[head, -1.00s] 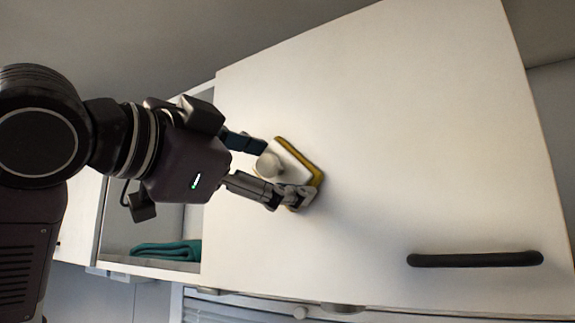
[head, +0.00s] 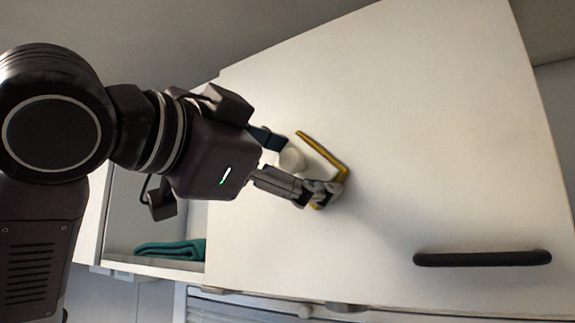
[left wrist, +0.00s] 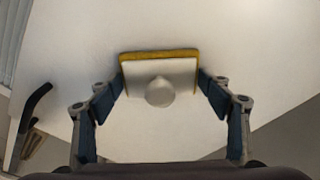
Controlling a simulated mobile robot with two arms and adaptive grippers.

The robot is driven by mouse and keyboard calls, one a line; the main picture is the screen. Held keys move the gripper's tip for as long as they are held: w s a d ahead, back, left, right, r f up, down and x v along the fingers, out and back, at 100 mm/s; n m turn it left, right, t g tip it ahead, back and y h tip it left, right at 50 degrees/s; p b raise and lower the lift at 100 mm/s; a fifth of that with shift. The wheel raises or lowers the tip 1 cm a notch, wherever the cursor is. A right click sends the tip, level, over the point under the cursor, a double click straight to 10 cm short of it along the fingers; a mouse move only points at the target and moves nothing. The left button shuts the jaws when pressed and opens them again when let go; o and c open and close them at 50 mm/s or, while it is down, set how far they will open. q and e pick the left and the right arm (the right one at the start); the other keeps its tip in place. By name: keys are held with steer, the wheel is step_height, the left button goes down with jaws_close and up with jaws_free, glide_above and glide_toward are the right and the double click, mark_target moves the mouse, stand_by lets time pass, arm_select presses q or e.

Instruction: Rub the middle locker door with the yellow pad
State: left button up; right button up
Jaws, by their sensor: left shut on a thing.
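The yellow pad (head: 322,158) has a white back plate and a round pale knob. My left gripper (head: 297,168) is shut on the pad, its fingers on two opposite sides of it. The pad is at the white locker door (head: 420,130), yellow face toward the door; I cannot tell for sure whether it touches. In the left wrist view the pad (left wrist: 160,76) sits between the fingertips, with its yellow edge along the top. The door has a black bar handle (head: 482,258) at its lower right. My right gripper is not in view.
An open compartment left of the door holds a folded teal cloth (head: 170,249). Below the door are a pale slatted panel and small fittings (head: 304,311). The door surface right of the pad is clear up to the handle.

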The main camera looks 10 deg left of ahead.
mark_target(361, 161)
arm_select(q)
steer(key=shift+s+d, duration=0.35)
steer(key=shift+d, duration=0.65)
steer(key=shift+s+d, duration=0.35)
steer(key=shift+d, duration=0.65)
steer(key=shift+s+d, duration=0.35)
steer(key=shift+d, duration=0.65)
steer(key=shift+s+d+b, duration=0.15)
steer(key=shift+d+b, duration=0.05)
steer(key=shift+b, duration=0.15)
steer(key=shift+w+a+b, duration=0.1)
steer(key=shift+w+a, duration=0.25)
steer(key=shift+a, duration=0.5)
steer(key=shift+w+a+b, duration=0.1)
steer(key=shift+w+a, duration=0.25)
steer(key=shift+a, duration=0.55)
steer(key=shift+w+a+b, duration=0.1)
steer(key=shift+w+a, duration=0.25)
steer(key=shift+a, duration=0.5)
steer(key=a, duration=0.1)
steer(key=w+a, duration=0.1)
steer(key=a, duration=0.3)
steer(key=shift+w+a, duration=0.15)
steer(key=shift+w, duration=0.25)
